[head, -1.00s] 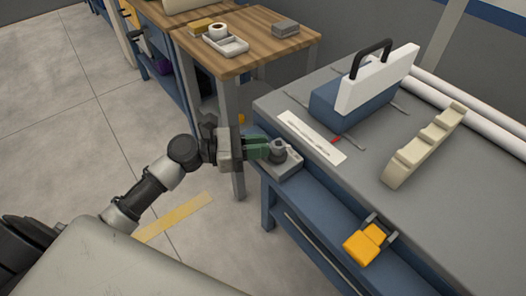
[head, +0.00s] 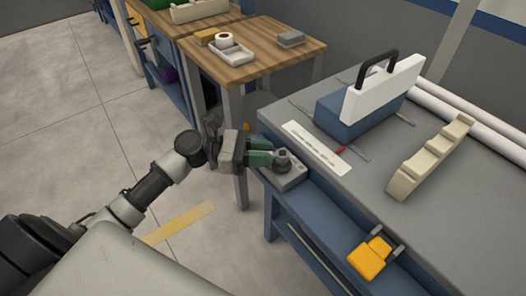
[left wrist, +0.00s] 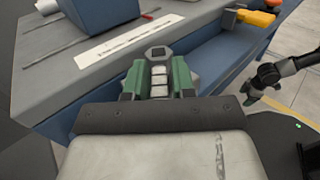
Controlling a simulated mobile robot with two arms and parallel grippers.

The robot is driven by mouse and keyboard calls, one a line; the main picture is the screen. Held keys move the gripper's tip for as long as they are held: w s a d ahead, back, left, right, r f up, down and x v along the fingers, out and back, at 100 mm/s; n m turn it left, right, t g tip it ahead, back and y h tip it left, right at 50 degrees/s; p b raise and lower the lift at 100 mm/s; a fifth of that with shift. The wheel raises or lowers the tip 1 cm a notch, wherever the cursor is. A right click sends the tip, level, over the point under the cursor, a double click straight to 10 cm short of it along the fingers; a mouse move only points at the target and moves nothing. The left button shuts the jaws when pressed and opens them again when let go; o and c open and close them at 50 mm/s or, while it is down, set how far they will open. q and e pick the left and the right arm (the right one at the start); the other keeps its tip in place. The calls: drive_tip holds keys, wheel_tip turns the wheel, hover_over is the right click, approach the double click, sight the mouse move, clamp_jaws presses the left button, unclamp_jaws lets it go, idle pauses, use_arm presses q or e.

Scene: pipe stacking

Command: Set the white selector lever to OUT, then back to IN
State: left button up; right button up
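A light grey box (head: 290,181) with a round grey knob (head: 282,161) is fixed at the near left corner of the bench. My left gripper (head: 262,152) is at this knob, its two green fingers apart, with a gap between them. In the left wrist view the knob's dark-topped head (left wrist: 158,53) lies just beyond the fingertips, and pale blocks (left wrist: 159,80) show between the fingers. I cannot tell whether the fingers touch the knob. No white lever and no IN or OUT marks can be made out. My right gripper (left wrist: 264,76) shows small and dark in the left wrist view.
On the bench (head: 350,190) stand a blue block with a white black-handled panel (head: 385,88), a white scale strip (head: 315,148) and a cream notched rack (head: 430,158). A yellow clamp-like part (head: 368,262) hangs at the front edge. A wooden table (head: 265,55) stands behind.

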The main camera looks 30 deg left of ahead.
use_arm(q)
drive_tip(key=shift+o, duration=1.3)
drive_tip(key=v, duration=1.1)
drive_tip(key=shift+w, duration=0.1)
